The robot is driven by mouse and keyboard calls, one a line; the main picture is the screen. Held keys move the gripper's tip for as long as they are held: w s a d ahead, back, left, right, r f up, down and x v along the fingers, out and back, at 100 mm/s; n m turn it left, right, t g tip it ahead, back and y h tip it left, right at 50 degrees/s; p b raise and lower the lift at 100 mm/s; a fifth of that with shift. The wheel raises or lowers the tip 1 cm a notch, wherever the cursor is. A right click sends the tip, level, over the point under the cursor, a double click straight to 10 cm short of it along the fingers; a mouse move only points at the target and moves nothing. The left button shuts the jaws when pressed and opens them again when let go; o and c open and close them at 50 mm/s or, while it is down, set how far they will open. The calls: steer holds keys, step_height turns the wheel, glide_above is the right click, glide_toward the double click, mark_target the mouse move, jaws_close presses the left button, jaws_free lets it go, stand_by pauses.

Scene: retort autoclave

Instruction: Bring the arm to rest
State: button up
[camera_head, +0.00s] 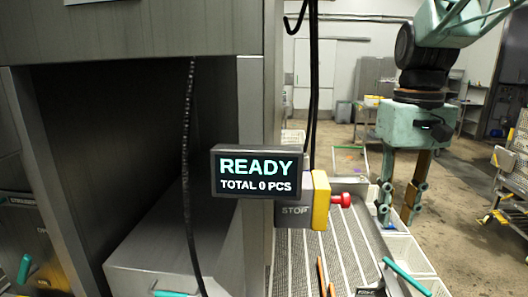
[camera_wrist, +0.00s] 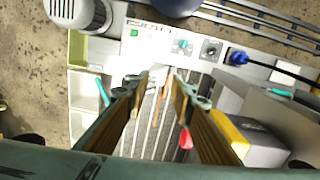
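My gripper (camera_head: 396,208) hangs at the right of the head view, fingers pointing down, over the floor area to the right of the machine. Its two brown fingers with teal joints are spread apart with nothing between them. In the wrist view, my gripper (camera_wrist: 160,88) also shows open and empty, with a slatted surface below and beyond the fingers. My teal upper arm reaches in from the top right of the head view.
A display (camera_head: 259,172) reads "READY, TOTAL 0 PCS". Beside it is a yellow stop box (camera_head: 321,200) with a red button (camera_head: 342,200). A slatted conveyor (camera_head: 343,240) lies below, with pale bins (camera_head: 409,255) alongside. A yellow-framed cart (camera_head: 515,185) stands far right.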

steer(key=s+a+f+t+b, duration=0.1)
steer(key=s+a+t, duration=0.1)
steer(key=s, duration=1)
steer(key=s+a+f+t+b, duration=0.2)
steer(key=s+a, duration=0.3)
steer(key=s, duration=0.7)
steer(key=shift+s+a, duration=0.25)
steer(key=shift+a, duration=0.05)
stand_by(2.9)
